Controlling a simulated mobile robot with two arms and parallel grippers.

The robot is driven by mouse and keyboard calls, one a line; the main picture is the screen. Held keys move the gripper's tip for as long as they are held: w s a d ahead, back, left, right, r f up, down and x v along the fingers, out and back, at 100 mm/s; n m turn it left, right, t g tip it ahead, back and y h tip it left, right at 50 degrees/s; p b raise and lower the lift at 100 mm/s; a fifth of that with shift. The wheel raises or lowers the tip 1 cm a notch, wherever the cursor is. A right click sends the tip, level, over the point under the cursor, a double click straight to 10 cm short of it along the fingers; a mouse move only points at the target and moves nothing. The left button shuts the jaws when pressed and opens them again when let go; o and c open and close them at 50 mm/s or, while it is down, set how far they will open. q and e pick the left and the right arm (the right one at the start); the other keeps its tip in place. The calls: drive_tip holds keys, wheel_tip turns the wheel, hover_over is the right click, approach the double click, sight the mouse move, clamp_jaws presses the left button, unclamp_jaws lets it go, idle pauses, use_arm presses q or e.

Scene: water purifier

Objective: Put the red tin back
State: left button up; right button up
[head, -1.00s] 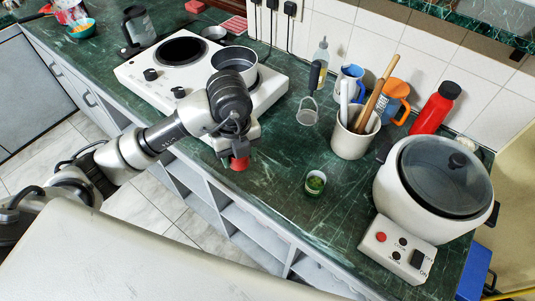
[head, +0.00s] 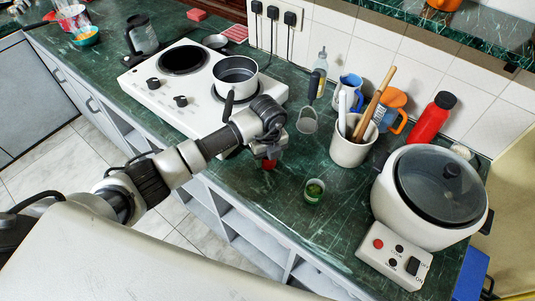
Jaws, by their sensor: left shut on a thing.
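The red tin (head: 269,164) shows as a small red patch under my left gripper (head: 267,155), over the green counter near its front edge. My left gripper is shut on it, and the fingers and wrist hide most of it. I cannot tell whether the tin touches the counter. A small open tin with green contents (head: 314,191) stands on the counter to the right of my left gripper. My right gripper is not in view.
A white hob (head: 193,84) with a pot (head: 235,75) is behind my left arm. A utensil crock (head: 352,145), a strainer (head: 307,123), a red bottle (head: 432,118) and a rice cooker (head: 432,197) stand to the right.

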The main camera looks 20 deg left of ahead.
use_arm(q)
drive_tip(key=shift+f, duration=0.25)
drive_tip(key=shift+f, duration=0.2)
drive_tip(key=o, duration=0.9)
drive_tip(key=shift+r, duration=0.1)
drive_tip(key=shift+r, duration=0.2)
drive_tip(key=shift+w+r, duration=0.1)
drive_tip(key=shift+r, duration=0.2)
wheel_tip(320, 180, up, 11)
drive_tip(key=shift+r+b, duration=0.15)
drive_tip(key=shift+b, duration=0.85)
